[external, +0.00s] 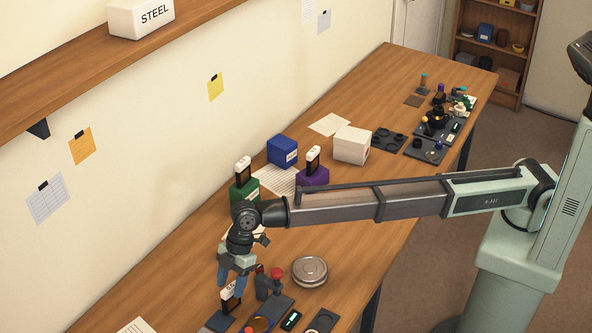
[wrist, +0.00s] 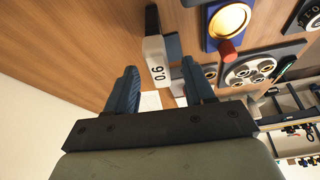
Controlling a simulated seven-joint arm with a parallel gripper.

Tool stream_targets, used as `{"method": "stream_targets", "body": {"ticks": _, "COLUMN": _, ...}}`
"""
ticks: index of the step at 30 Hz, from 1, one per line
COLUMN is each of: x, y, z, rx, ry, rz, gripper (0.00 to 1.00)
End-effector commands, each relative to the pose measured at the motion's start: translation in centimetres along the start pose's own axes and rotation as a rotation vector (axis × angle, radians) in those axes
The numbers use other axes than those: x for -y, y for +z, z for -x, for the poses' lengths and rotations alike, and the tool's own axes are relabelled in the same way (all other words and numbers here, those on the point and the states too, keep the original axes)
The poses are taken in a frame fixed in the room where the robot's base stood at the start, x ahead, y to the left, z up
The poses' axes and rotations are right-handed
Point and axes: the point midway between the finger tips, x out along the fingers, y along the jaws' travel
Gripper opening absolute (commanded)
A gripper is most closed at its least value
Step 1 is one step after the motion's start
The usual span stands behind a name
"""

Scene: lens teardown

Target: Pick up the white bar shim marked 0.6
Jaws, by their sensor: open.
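The white bar shim (wrist: 157,58) shows in the wrist view with 0.6 on its face and a black end. In the external view a white shim (external: 228,299) with a dark end stands by a dark block, just below my gripper (external: 233,284); its mark is not legible there. My gripper is open. In the wrist view the shim appears in the gap between the blue fingers of my gripper (wrist: 158,68). I cannot tell whether the fingers touch it.
Other white shims stand in a green block (external: 242,192) and a purple block (external: 313,176). A round metal disc (external: 310,271) and a red-topped dark fixture (external: 275,285) are right of my gripper. A blue box (external: 283,151) and white box (external: 352,146) stand farther back.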

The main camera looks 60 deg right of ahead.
Motion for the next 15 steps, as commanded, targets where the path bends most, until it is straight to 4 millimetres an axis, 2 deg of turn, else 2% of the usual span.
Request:
{"method": "stream_targets", "body": {"ticks": 7, "x": -0.1, "y": 0.1, "z": -3.2, "rx": 0.001, "ry": -0.001, "rz": 0.000, "gripper": 0.53}}
{"method": "stream_targets", "body": {"ticks": 15, "x": -0.1, "y": 0.1, "z": -3.7, "rx": 0.000, "ry": 0.000, "rz": 0.000, "gripper": 0.53}}
